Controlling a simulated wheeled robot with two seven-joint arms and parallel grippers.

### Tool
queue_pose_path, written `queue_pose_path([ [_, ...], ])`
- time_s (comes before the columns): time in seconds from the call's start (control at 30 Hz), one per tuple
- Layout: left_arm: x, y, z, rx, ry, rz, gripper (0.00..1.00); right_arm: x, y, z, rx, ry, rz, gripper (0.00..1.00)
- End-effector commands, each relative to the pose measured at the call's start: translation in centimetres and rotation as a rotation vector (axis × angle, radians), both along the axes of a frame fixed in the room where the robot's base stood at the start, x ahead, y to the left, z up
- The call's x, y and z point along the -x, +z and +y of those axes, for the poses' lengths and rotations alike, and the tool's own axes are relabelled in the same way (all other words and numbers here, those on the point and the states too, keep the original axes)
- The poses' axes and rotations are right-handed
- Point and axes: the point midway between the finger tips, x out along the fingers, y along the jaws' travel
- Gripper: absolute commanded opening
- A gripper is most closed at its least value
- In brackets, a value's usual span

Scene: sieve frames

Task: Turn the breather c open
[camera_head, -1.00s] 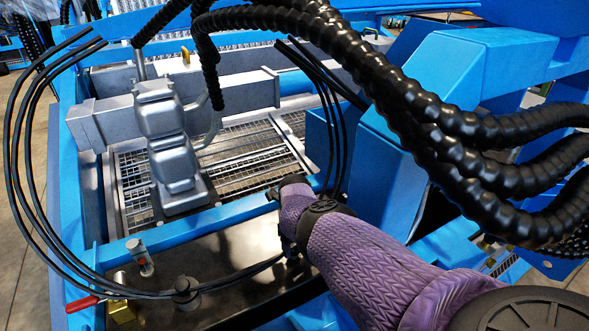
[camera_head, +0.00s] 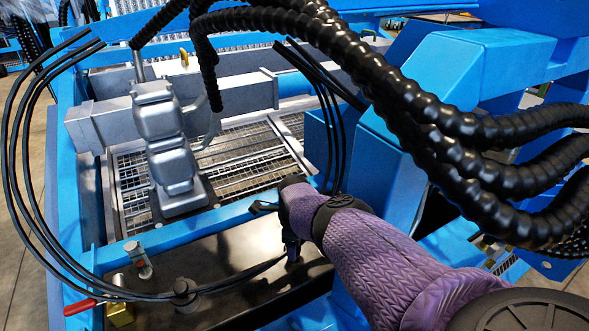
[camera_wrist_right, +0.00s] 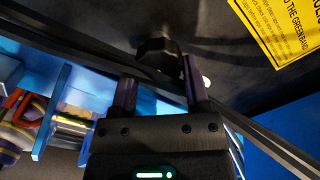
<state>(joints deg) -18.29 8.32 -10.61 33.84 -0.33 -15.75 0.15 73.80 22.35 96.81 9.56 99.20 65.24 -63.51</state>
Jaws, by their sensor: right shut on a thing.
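My right gripper (camera_wrist_right: 161,72) is shut on a dark knob (camera_wrist_right: 157,50), which I take to be breather c. In the right wrist view the knob sits between the fingertips, on a dark surface; its turn position cannot be read. In the head view my right gripper (camera_head: 291,248) reaches down over the dark panel (camera_head: 235,255) from the purple forearm, and the held knob is hidden there. Another dark round cap (camera_head: 185,290) stands on the panel further left, apart from the gripper. My left gripper is not in view.
A red-handled brass valve (camera_head: 120,314) and a small fitting (camera_head: 139,260) stand at the panel's left. A blue beam (camera_head: 185,233) runs behind it. Thick black hoses (camera_head: 400,95) hang above my right forearm. A yellow label (camera_wrist_right: 283,28) shows in the wrist view.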

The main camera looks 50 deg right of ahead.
Motion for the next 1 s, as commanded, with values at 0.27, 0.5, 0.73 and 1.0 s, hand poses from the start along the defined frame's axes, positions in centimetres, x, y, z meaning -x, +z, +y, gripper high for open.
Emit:
queue_pose_path([
  [0.27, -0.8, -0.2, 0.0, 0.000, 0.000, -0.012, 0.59, -0.1, 0.1, 0.0, 0.000, 0.006, -0.004, 0.01],
  [0.5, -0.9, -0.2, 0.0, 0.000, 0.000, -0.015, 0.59, -0.1, 0.1, 0.0, 0.000, 0.006, -0.004, 0.81],
  [0.73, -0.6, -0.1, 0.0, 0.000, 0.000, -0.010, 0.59, 0.0, 0.0, 0.0, 0.000, 0.005, -0.001, 0.95],
  [1.0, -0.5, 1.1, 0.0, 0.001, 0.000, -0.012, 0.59, -0.1, 1.8, 0.0, 0.000, 0.005, -0.004, 0.95],
])
